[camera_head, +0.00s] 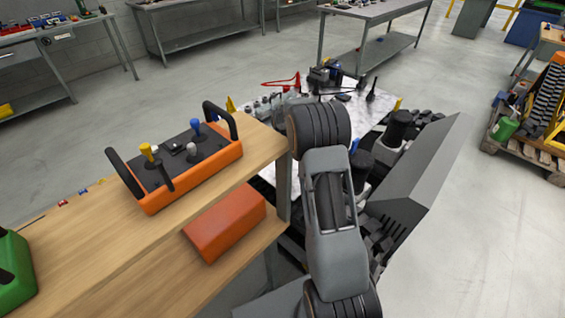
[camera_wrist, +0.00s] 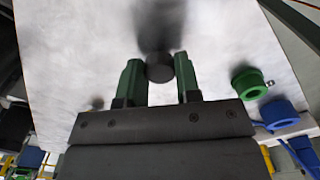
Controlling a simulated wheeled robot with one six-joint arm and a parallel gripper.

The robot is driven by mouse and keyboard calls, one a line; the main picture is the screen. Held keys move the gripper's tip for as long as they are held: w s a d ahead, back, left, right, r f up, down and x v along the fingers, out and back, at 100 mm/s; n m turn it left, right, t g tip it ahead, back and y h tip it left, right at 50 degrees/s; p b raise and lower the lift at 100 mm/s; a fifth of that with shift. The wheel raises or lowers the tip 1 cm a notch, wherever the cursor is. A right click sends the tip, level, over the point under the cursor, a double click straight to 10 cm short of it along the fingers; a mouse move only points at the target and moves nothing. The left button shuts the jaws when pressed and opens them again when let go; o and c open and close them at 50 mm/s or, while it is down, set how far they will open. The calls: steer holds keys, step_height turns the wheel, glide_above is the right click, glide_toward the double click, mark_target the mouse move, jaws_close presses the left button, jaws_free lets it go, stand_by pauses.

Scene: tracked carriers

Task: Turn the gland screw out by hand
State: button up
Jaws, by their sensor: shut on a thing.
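In the wrist view my gripper (camera_wrist: 159,72) shows its two green fingers on either side of a dark round head (camera_wrist: 160,69), which I take to be the gland screw. The fingers are shut on it. A blurred dark shaft or shadow stretches from it toward the top of the picture, over a pale, marbled plate (camera_wrist: 80,50). Threads cannot be made out. In the head view my arm hides the gripper and the screw; the pale plate (camera_head: 352,108) shows behind the arm.
Right of the fingers in the wrist view are a green ring-shaped part (camera_wrist: 249,83) and a blue one (camera_wrist: 279,113). In the head view, a wooden bench (camera_head: 95,236) with an orange control box (camera_head: 190,172) stands left of my arm. Open floor (camera_head: 500,220) lies to the right.

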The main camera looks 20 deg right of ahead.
stand_by(0.3)
steer(key=n, duration=0.5)
steer(key=shift+n, duration=0.3)
steer(key=n, duration=0.4)
steer(key=shift+n, duration=0.3)
steer(key=n, duration=0.4)
steer(key=shift+f, duration=0.1)
steer(key=n, duration=0.5)
steer(key=shift+n, duration=0.3)
steer(key=shift+s, duration=0.1)
